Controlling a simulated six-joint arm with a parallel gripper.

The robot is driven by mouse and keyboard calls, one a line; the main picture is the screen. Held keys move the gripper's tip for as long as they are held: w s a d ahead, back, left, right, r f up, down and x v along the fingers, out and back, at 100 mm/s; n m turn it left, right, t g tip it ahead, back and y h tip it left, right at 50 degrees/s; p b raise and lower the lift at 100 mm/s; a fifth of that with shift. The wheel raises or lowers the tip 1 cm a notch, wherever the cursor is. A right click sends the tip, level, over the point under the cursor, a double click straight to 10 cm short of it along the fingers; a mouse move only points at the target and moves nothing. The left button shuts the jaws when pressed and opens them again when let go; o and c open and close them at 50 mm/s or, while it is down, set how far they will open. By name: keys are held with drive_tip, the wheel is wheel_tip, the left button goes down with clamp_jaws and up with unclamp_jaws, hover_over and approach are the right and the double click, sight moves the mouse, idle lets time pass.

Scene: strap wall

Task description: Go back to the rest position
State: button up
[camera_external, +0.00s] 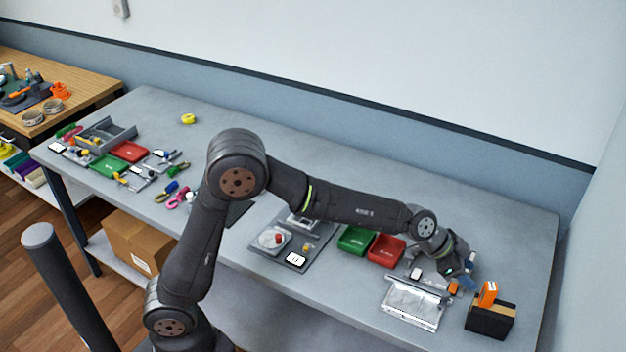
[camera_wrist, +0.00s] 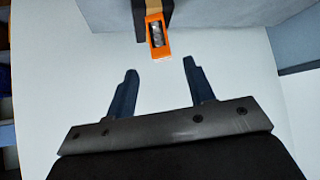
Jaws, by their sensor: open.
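My gripper (camera_wrist: 159,82) is open in the wrist view, with its two dark blue fingers apart and nothing between them. In the external view my arm reaches to the right, and my gripper (camera_external: 458,276) is low over the right part of the grey table (camera_external: 500,215). An orange piece (camera_external: 488,293) stands in a black block (camera_external: 489,320) just right of my gripper. In the wrist view the orange piece (camera_wrist: 158,38) lies ahead of the fingertips, apart from them. Small items under my gripper are partly hidden.
A clear tray (camera_external: 412,302) lies left of the black block. Red (camera_external: 386,250) and green (camera_external: 355,239) bins and a grey plate (camera_external: 268,249) with small parts stand further left. More bins and tools fill the table's left end. A wall runs along the back.

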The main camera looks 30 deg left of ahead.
sight(485, 289)
drive_tip(key=x, duration=1)
drive_tip(key=shift+d+f, duration=0.2)
drive_tip(key=shift+f, duration=0.15)
